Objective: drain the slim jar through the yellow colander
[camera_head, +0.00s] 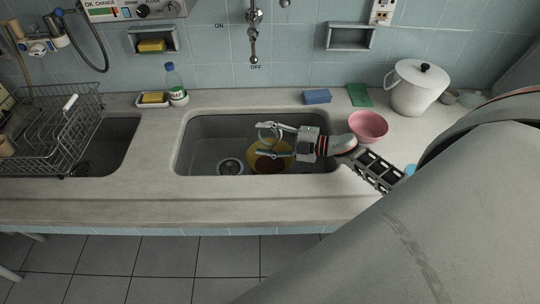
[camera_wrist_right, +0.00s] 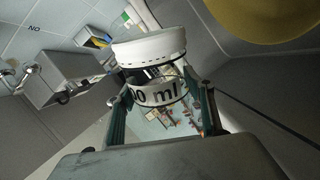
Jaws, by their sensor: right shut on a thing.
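The yellow colander (camera_head: 256,160) sits in the middle sink basin, with something brownish-red inside it. Its curved yellow side also shows at the top right of the right wrist view (camera_wrist_right: 280,18). My right gripper (camera_head: 263,141) is above the colander and shut on the slim jar. My left gripper is not in view.
The basin's drain (camera_head: 231,168) is left of the colander. A pink bowl (camera_head: 368,126), a blue sponge (camera_head: 317,97), a green cloth (camera_head: 359,95) and a white lidded pot (camera_head: 418,88) stand right. A wire rack (camera_head: 60,130) and bottle (camera_head: 175,84) are left. The front counter is clear.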

